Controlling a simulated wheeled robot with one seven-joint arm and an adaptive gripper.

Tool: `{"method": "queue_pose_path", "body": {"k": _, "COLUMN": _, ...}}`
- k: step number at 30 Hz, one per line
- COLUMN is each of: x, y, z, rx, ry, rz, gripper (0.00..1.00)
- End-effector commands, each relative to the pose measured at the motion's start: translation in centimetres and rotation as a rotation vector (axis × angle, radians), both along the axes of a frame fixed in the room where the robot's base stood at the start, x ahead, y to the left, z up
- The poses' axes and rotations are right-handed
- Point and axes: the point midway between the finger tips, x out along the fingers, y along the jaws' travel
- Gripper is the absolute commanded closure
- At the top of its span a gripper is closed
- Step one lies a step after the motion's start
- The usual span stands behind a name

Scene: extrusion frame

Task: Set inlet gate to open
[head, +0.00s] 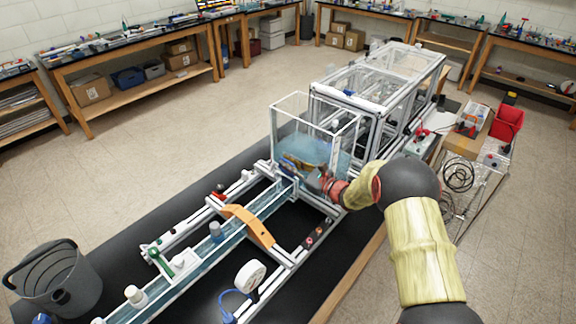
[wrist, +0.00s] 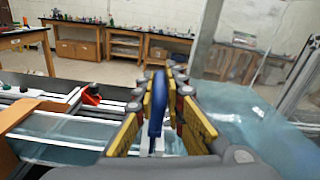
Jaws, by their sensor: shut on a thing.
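A blue upright handle (wrist: 157,105), which appears to belong to the inlet gate, stands between the yellow-padded fingers of my gripper (wrist: 160,110) in the wrist view. My gripper is shut on it. In the head view my gripper (head: 322,182) is at the near side of the clear water tank (head: 290,115), where the channel (head: 240,232) meets it. The handle cannot be made out in the head view. The gate plate is hidden, so I cannot tell how far it is open.
An orange arch (head: 250,226) spans the channel, with a red knob (wrist: 91,95) nearby in the wrist view. A white round gauge (head: 250,275) stands beside the channel. A grey bucket (head: 60,285) is at the front left. A clear framed enclosure (head: 385,75) stands behind the tank.

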Motion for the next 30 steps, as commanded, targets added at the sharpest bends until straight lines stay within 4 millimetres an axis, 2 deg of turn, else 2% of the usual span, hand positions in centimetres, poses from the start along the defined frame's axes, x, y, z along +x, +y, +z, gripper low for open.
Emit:
{"method": "queue_pose_path", "body": {"k": 1, "x": 0.2, "y": 0.0, "z": 1.8, "rx": 0.001, "ry": -0.012, "rz": 0.0, "gripper": 1.0}}
{"method": "queue_pose_path", "body": {"k": 3, "x": 0.2, "y": 0.0, "z": 3.1, "rx": 0.002, "ry": -0.011, "rz": 0.0, "gripper": 1.0}}
{"method": "queue_pose_path", "body": {"k": 6, "x": 0.1, "y": 0.0, "z": 3.8, "rx": 0.001, "ry": -0.009, "rz": -0.001, "gripper": 1.0}}
{"method": "queue_pose_path", "body": {"k": 13, "x": 0.1, "y": 0.0, "z": 3.7, "rx": 0.002, "ry": -0.008, "rz": -0.001, "gripper": 1.0}}
{"method": "queue_pose_path", "body": {"k": 14, "x": 0.1, "y": 0.0, "z": 3.7, "rx": 0.002, "ry": -0.008, "rz": -0.001, "gripper": 0.88}}
{"method": "queue_pose_path", "body": {"k": 21, "x": 0.1, "y": 0.0, "z": 3.6, "rx": 0.001, "ry": -0.006, "rz": -0.001, "gripper": 0.74}}
{"method": "queue_pose_path", "body": {"k": 24, "x": 0.1, "y": 0.0, "z": 3.6, "rx": 0.002, "ry": -0.005, "rz": -0.001, "gripper": 0.7}}
{"method": "queue_pose_path", "body": {"k": 30, "x": 0.1, "y": 0.0, "z": 3.5, "rx": 0.002, "ry": -0.005, "rz": -0.001, "gripper": 0.7}}
